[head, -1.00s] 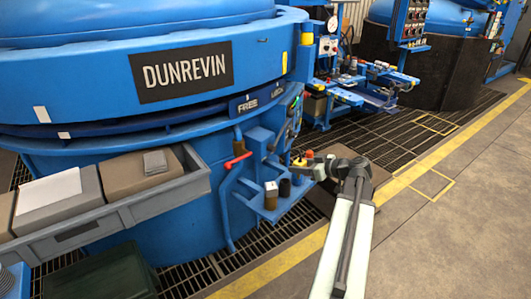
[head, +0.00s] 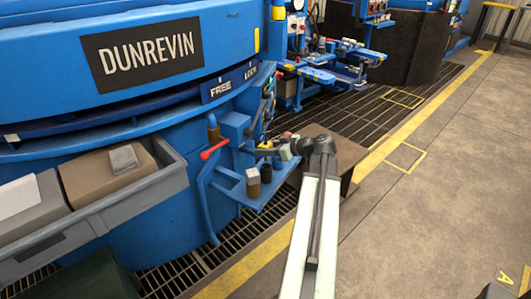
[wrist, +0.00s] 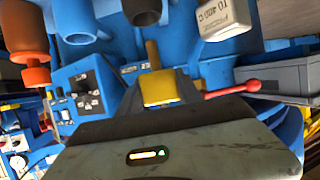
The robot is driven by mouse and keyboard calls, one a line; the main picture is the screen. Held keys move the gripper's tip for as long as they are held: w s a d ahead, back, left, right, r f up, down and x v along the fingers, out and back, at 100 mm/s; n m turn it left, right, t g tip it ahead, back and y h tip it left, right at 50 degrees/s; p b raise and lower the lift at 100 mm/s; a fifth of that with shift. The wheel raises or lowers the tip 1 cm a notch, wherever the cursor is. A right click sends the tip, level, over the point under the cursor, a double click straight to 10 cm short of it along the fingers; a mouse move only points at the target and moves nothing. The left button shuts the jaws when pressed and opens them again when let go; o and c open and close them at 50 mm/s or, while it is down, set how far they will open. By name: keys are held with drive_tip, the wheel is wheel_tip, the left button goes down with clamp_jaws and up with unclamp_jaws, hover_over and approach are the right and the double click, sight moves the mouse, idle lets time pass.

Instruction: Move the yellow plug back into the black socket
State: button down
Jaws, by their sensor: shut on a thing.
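My gripper (head: 268,148) reaches over the small blue shelf on the machine's side. It is shut on the yellow plug (wrist: 158,88), whose yellow end shows just beyond the jaws in the wrist view. In the head view the plug (head: 264,144) is a small yellow spot at the fingertips. The black socket (head: 266,172) appears as a dark upright cup on the shelf, below the plug and apart from it. It also shows at the top edge of the wrist view (wrist: 141,10). The jaws hide the plug's lower part.
A block with a pale top (head: 253,181) stands left of the socket; its white face shows in the wrist view (wrist: 224,18). A blue cup (wrist: 75,20) stands on the socket's other side. A red-handled valve (head: 214,150) is close by on the left. Floor at right is clear.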

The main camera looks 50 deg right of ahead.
sight(266, 160)
drive_tip(key=shift+f+b, duration=2.8)
drive_tip(key=shift+f, duration=0.05)
drive_tip(key=shift+f+b, duration=0.55)
drive_tip(key=c, duration=1.2)
unclamp_jaws()
drive_tip(key=shift+c, duration=0.2)
drive_tip(key=shift+o, duration=0.7)
drive_tip(key=shift+s, duration=0.1)
drive_tip(key=shift+s+d+r+p, duration=0.15)
drive_tip(key=shift+s+r+p, duration=0.2)
drive_tip(key=shift+s, duration=0.2)
drive_tip(key=p+v, duration=0.3)
drive_tip(key=v, duration=0.6)
drive_tip(key=shift+s, duration=0.35)
